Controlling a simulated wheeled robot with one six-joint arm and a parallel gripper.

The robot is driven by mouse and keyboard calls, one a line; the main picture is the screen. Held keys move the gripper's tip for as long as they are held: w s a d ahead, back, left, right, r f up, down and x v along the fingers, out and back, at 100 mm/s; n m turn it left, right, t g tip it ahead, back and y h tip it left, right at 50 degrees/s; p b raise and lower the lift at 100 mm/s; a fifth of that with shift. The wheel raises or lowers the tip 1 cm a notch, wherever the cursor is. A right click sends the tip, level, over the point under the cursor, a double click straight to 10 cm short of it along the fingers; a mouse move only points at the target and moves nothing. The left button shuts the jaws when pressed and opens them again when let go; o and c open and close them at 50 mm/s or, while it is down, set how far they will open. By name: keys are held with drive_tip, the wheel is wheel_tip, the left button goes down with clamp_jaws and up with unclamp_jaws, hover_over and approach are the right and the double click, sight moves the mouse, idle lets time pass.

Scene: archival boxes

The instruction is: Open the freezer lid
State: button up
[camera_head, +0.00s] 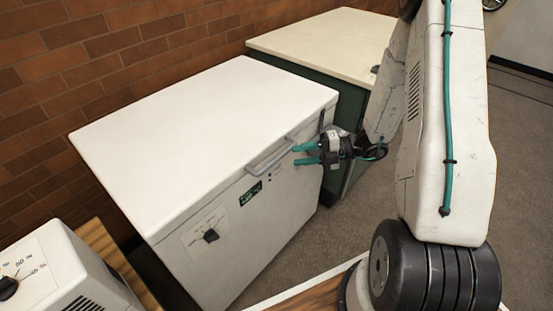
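The white chest freezer (265,220) stands left of centre against the brick wall. Its flat white lid (205,135) is shut. A grey bar handle (270,158) sits at the lid's front edge, toward the right. My gripper (296,155) is at the right end of the handle, its teal fingers pointing left. The two fingers are spread apart and nothing shows between them. I cannot tell whether a finger touches the handle.
A green cabinet with a cream top (325,45) stands beyond the freezer. A white box with a dial (45,270) is at the lower left. A wooden edge (310,295) shows at the bottom. Carpet (520,160) is clear at the right.

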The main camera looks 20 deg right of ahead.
sight(277, 157)
drive_tip(key=x, duration=0.8)
drive_tip(key=shift+s, duration=0.1)
drive_tip(key=shift+d, duration=0.1)
clamp_jaws()
